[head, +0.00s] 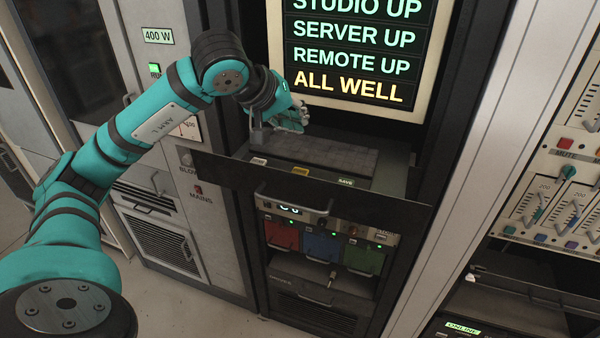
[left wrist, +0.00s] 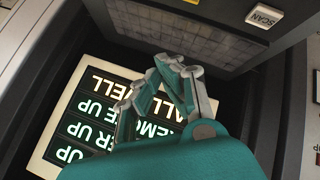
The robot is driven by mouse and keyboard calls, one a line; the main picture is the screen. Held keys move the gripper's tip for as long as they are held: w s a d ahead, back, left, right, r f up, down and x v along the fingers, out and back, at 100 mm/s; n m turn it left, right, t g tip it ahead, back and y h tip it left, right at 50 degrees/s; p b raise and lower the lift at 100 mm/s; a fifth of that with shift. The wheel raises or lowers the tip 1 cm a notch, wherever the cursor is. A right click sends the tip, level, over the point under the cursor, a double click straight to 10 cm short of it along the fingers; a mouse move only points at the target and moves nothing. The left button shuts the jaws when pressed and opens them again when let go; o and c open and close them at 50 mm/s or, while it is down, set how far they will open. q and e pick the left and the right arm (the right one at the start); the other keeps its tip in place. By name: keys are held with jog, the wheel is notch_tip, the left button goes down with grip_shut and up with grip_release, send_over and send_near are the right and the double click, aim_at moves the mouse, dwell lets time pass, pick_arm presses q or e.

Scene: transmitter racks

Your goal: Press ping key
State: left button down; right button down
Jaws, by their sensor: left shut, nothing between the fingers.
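A pulled-out drawer (head: 330,196) below the status screen holds a grey keyboard panel (head: 325,152) with a few labelled keys along its front. They are a pale key (head: 258,161), a yellow key (head: 300,170) and a whitish key (head: 345,182). In the left wrist view a white key (left wrist: 264,15) reads SCAN, and a yellow key shows at the top edge. I cannot read PING on any key. My left gripper (head: 301,117) is shut and empty, above the back of the panel near the screen. Its fingers also show in the left wrist view (left wrist: 172,70). My right gripper is out of view.
The screen (head: 355,50) reads ALL WELL at its bottom, close behind my left gripper. Below the drawer are red, blue and green modules (head: 321,247). A slider panel (head: 545,205) stands at the right. Cabinets with a MAINS switch (head: 198,191) stand at the left.

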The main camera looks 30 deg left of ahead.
pick_arm(q)
jog(key=b, duration=0.6)
send_over(297, 170)
notch_tip(297, 170, down, 7)
jog(key=shift+f, duration=0.5)
dwell(0.6)
jog(key=shift+f+b, duration=0.4)
jog(key=shift+b, duration=0.15)
jog(key=shift+f+b, duration=0.4)
jog(key=shift+b, duration=0.05)
dwell(0.3)
jog(key=shift+r, duration=0.1)
jog(key=shift+r+p, duration=0.7)
jog(key=shift+r, duration=0.05)
